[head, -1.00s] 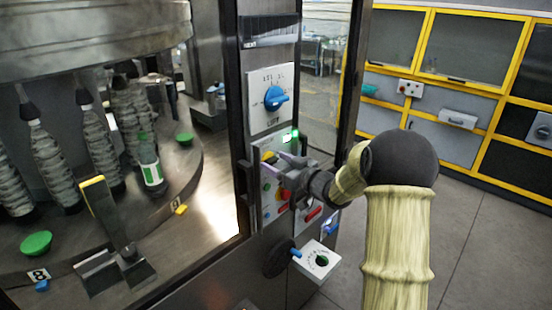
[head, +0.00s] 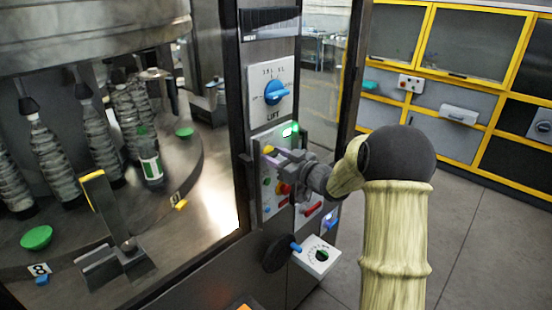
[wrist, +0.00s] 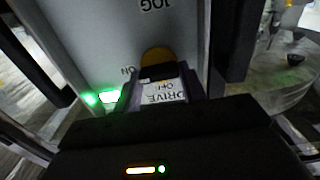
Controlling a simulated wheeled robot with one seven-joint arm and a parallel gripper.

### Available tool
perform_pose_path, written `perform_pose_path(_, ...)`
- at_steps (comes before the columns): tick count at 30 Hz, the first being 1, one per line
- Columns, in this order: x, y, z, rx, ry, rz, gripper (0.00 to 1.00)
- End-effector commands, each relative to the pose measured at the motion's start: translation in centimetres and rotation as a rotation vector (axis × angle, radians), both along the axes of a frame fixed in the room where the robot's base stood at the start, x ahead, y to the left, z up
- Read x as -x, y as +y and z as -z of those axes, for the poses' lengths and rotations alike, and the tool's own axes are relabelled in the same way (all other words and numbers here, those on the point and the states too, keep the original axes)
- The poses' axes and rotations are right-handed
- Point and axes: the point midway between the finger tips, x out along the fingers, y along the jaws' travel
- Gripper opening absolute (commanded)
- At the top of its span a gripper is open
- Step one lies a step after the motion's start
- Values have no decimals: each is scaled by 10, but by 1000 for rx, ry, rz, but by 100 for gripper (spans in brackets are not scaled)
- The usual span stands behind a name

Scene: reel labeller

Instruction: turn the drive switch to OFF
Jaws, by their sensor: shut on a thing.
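The drive switch has a yellow knob (wrist: 157,58) with a dark front part, and it sits above an upside-down DRIVE / OFF label (wrist: 163,92) in the wrist view. The word ON is printed to the knob's left. In the head view the yellow knob (head: 268,149) shows at the upper left of the button panel, partly hidden by my gripper (head: 277,158). My gripper (wrist: 160,83) is shut on the knob, with one finger on each side of it. The knob's exact pointing direction is hard to tell. A green lamp (wrist: 108,97) is lit beside the switch.
A blue LIFT knob (head: 276,92) is on the plate above. Red buttons (head: 284,188) and other controls lie below the switch. A white dial box (head: 316,257) juts out lower down. The bottle carousel (head: 190,185) stands behind the frame at left.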

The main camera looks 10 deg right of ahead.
Motion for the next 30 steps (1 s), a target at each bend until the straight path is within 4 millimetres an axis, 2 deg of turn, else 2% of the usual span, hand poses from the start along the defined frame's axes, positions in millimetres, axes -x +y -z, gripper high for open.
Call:
perform_pose_path(11,1,1,6,181,-134,0,18)
perform_pose_path(30,2,3,8,666,-485,0,18)
